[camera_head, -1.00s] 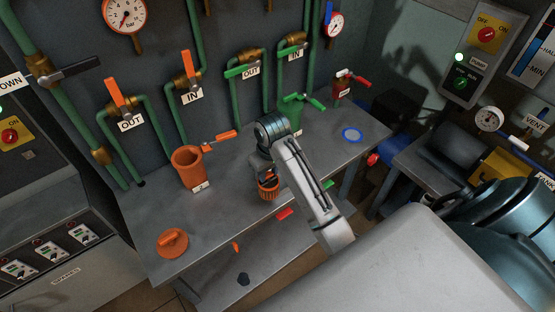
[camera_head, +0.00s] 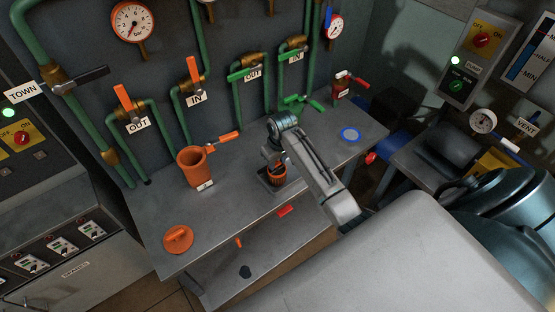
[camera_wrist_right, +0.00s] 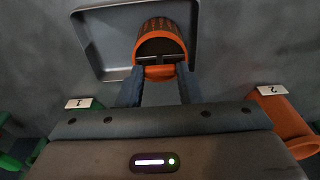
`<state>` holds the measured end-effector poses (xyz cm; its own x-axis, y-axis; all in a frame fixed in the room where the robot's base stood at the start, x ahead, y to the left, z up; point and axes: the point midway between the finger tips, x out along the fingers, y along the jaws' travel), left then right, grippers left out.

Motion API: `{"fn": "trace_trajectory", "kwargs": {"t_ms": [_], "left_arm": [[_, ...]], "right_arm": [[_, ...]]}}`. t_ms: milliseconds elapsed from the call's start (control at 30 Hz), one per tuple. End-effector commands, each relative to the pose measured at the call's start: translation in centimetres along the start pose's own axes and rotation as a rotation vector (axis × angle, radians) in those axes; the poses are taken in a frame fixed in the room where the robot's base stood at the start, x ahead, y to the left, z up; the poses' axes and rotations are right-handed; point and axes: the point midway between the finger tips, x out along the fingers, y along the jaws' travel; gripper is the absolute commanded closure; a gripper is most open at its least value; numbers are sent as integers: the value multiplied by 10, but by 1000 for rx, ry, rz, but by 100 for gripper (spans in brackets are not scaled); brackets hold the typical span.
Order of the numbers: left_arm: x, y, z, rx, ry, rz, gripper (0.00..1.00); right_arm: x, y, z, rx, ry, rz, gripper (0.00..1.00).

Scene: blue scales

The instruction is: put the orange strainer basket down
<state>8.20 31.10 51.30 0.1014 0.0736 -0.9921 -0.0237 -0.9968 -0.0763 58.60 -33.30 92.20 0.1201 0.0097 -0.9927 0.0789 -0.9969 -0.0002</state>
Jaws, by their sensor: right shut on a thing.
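The orange strainer basket (camera_head: 278,178) is at my right gripper (camera_head: 276,160), over a small grey tray (camera_head: 264,182) on the bench. In the right wrist view, the basket (camera_wrist_right: 165,28) lies beyond the fingertips, with its open dark end facing the camera. My right gripper (camera_wrist_right: 160,76) is shut on its orange rim. The tray (camera_wrist_right: 91,42) surrounds the basket in that view. I cannot tell whether the basket touches the tray floor. My left gripper is not in view.
An orange housing (camera_head: 194,167) stands left of the tray, and an orange lid (camera_head: 178,239) lies at the bench's left front. A blue ring (camera_head: 350,134) lies at the right. Pipes with valve handles line the back. The grey bench (camera_head: 226,207) is bare between lid and tray.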

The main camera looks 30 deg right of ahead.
Motion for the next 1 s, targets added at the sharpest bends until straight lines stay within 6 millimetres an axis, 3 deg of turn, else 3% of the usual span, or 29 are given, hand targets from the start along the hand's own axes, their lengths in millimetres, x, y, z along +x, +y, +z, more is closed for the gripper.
{"fn": "trace_trajectory", "kwargs": {"t_ms": [100,133,233,667,1000], "left_arm": [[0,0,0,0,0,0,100],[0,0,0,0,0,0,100],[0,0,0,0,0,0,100],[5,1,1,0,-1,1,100],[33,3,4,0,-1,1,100]], "right_arm": [[2,0,0,0,0,0,100],[2,0,0,0,0,0,66],[2,0,0,0,0,0,46],[-8,0,-1,0,3,2,46],[-75,1,0,-1,5,3,46]]}}
